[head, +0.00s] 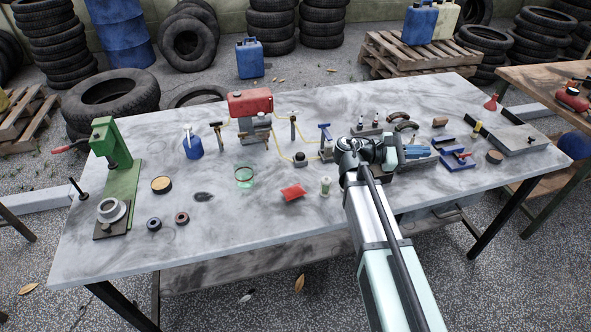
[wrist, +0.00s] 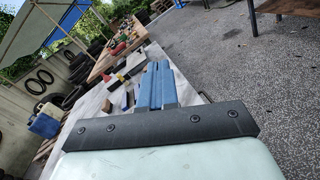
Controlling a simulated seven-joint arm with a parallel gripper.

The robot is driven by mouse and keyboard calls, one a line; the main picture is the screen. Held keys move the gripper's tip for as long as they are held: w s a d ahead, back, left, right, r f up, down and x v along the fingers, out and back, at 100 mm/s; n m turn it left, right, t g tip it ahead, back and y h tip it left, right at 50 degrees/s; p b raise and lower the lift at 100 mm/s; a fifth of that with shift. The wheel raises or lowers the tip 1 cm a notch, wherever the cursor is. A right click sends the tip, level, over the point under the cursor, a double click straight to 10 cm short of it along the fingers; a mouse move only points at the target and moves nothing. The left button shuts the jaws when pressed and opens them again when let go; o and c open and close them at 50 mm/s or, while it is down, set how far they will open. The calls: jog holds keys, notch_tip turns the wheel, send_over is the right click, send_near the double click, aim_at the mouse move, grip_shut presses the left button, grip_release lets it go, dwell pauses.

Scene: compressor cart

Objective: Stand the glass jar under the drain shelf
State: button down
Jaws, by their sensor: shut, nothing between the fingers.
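A clear glass jar (head: 244,176) with a green tint stands on the marble-patterned table, left of the middle in the head view. I cannot tell which part is the drain shelf; a red tank on a grey block (head: 256,122) with yellow tubing stands behind the jar. My gripper (wrist: 157,66) has its blue fingers together and empty in the wrist view. In the head view my arm ends right of the middle, well to the right of the jar and apart from it. The wrist view does not show the jar.
A red folded cloth or flat piece (head: 293,192) and a small pale bottle (head: 325,186) lie between jar and arm. A green press (head: 112,165), a blue can (head: 193,146) and small rings (head: 154,224) are to the left. The front table centre is clear.

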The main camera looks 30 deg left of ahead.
jog(key=s+a+f+n+t+y, duration=0.15)
jog(key=a+n, duration=0.25)
jog(key=a, duration=0.9)
jog(key=s+a+n+t+y, duration=0.3)
jog(key=a, duration=1)
jog(key=s+a+f+n+t+y, duration=0.1)
jog(key=s+a+n+t+y, duration=0.2)
jog(key=a, duration=1.1)
jog(key=a+r+v, duration=0.1)
jog(key=v, duration=2)
send_near(250, 166)
jog(key=shift+w+a+r+n+g+h, duration=0.15)
jog(key=shift+w+r+n+g+h, duration=0.1)
jog(key=shift+w+n+g, duration=0.1)
jog(key=shift+f, duration=0.3)
jog(key=shift+w+d, duration=0.25)
jog(key=shift+w, duration=0.2)
jog(key=shift+r, duration=0.1)
jog(key=x, duration=0.9)
jog(key=shift+w+d, duration=0.1)
jog(key=shift+w, duration=0.05)
